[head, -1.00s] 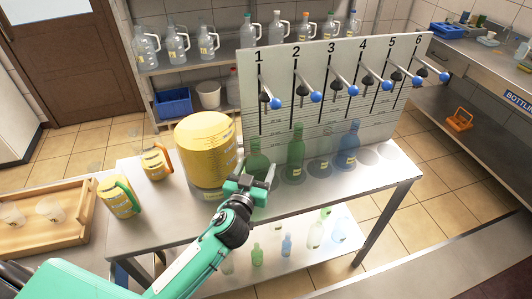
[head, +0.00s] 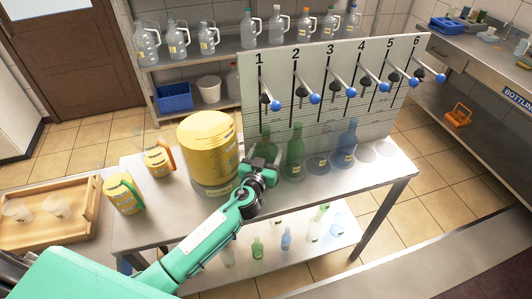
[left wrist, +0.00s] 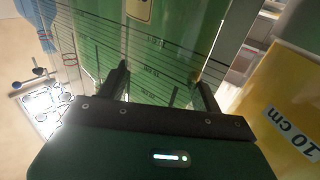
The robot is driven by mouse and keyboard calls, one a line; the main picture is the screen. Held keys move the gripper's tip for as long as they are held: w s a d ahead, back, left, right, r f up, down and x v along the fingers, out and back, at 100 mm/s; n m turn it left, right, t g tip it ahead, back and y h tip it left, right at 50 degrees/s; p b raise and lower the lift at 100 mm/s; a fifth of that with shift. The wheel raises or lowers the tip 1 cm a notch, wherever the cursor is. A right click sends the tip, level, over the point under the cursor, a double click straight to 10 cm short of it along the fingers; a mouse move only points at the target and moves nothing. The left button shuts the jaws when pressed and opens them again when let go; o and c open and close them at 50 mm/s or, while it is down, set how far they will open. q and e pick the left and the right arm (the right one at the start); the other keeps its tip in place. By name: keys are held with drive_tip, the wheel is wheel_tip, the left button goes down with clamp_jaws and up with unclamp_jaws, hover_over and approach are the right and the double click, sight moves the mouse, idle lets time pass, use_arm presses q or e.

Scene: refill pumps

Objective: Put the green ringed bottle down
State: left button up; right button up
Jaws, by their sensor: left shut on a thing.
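The green bottle (head: 265,146) stands upright in front of the board below number 1. My left gripper (head: 262,168) is shut on it from the near side and hides its lower part. I cannot tell whether its base touches the table (head: 180,228). In the left wrist view the green bottle (left wrist: 155,45) fills the space between the two dark fingers of the left gripper (left wrist: 160,80). Its rings are not clear to see. My right gripper is not in view.
A second green bottle (head: 295,152) stands close on the right, then a blue bottle (head: 347,145). A big yellow drum (head: 208,150) stands close on the left. The numbered board (head: 335,90) with blue-knobbed levers rises behind. The table's right end has free room.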

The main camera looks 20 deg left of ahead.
use_arm(q)
drive_tip(key=shift+f, duration=0.15)
drive_tip(key=o, duration=1.2)
drive_tip(key=shift+c, duration=0.2)
drive_tip(key=shift+o, duration=0.9)
